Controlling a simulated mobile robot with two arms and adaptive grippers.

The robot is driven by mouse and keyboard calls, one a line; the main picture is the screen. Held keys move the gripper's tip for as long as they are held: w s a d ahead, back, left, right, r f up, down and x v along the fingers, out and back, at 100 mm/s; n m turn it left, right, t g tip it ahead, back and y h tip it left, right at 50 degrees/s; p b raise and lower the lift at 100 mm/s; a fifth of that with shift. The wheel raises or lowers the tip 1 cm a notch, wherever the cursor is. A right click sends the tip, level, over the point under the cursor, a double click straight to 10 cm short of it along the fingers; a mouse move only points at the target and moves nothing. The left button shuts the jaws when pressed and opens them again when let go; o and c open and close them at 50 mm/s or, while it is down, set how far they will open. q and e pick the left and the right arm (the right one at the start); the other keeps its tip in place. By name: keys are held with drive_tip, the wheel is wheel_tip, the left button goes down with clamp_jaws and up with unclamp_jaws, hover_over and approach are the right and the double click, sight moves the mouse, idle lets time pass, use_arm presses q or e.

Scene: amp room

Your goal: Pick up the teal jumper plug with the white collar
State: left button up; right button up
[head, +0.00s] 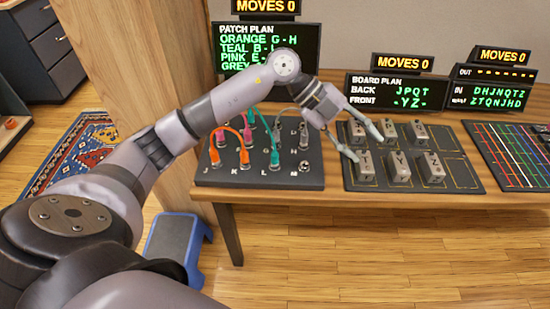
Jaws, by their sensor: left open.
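The patch board (260,179) is a dark panel on the table with lettered sockets and coloured jumper cables. A teal cable runs up behind my arm, which hides part of the board's back. The picture is too small to show which teal plug has the white collar. My left gripper (366,147) is open and empty, right of the patch board and over the back-left part of the block board. My right gripper is not in view.
The block board (460,180) holds several grey lettered blocks, such as the Y block (398,168), close to my left fingers. A board with coloured lines (515,150) lies at the far right. Display panels (400,92) stand behind. A blue step stool (175,240) is on the floor.

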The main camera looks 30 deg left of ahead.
use_arm(q)
drive_tip(key=a+n+g+y, duration=0.1)
drive_tip(key=a+n+y, duration=0.3)
drive_tip(key=a, duration=0.9)
drive_tip(key=n+g+y, duration=0.1)
drive_tip(key=y, duration=0.4)
approach(274, 151)
drive_tip(key=shift+n, duration=0.3)
drive_tip(key=f, duration=0.2)
drive_tip(key=f+p, duration=0.1)
drive_tip(key=f, duration=0.1)
drive_tip(key=d+f, duration=0.1)
drive_tip(key=f, duration=0.1)
drive_tip(key=shift+s, duration=0.15)
drive_tip(key=f, duration=0.1)
drive_tip(key=f+p, duration=0.1)
drive_tip(key=f, duration=0.2)
drive_tip(key=shift+d+f+p, duration=0.2)
drive_tip(key=shift+d+p, duration=0.15)
drive_tip(key=shift+d+f, duration=0.1)
drive_tip(key=shift+f, duration=0.55)
drive_tip(key=shift+c, duration=0.4)
clamp_jaws()
